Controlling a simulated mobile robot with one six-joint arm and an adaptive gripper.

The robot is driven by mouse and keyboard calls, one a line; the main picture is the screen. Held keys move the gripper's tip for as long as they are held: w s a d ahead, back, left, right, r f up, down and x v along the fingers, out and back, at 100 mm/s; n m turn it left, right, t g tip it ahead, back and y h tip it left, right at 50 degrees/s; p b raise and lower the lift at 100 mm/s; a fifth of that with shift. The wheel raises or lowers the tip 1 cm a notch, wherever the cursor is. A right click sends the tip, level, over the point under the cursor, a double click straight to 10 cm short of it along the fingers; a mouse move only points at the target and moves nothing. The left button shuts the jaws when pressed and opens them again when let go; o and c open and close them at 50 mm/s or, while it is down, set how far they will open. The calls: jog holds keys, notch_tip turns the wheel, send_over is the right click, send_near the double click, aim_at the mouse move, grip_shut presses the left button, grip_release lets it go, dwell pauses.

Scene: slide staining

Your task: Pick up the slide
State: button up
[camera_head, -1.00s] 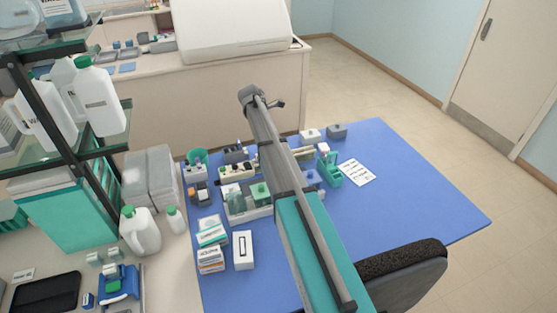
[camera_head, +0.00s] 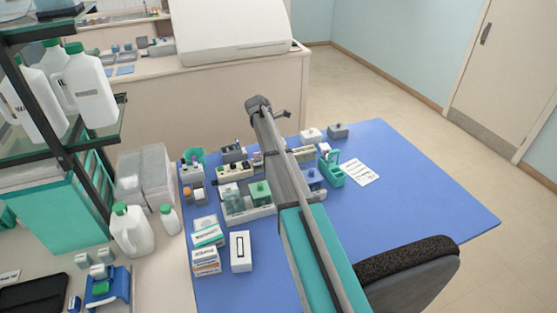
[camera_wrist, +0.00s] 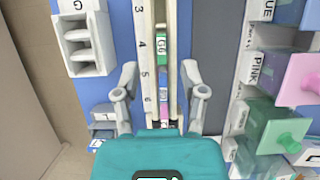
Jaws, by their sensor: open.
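In the wrist view, a narrow slide with a green label reading G6 (camera_wrist: 162,42) stands in a pale rack numbered 3 to 6 (camera_wrist: 143,45). Below it in the same rack is a second narrow strip, blue and pink (camera_wrist: 163,88); I cannot tell whether it is a separate slide. My gripper (camera_wrist: 159,76) is open, with one finger on each side of the rack and nothing held. The gap between the fingers and the slides cannot be judged. In the head view the gripper is hidden by my arm.
A white slotted block marked G (camera_wrist: 84,40) stands left of the rack. Green and pink staining jars (camera_wrist: 272,128) stand close on the right. In the head view, the blue mat (camera_head: 420,185) is clear at right; a white box (camera_head: 241,251) lies at front left.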

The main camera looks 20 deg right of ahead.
dwell(0.4)
jog(key=b+x, duration=0.3)
jog(key=shift+s+a+f, duration=0.1)
jog(key=shift+f, duration=0.15)
jog(key=shift+b+x, duration=0.9)
jog(key=shift+b, duration=0.05)
grip_shut()
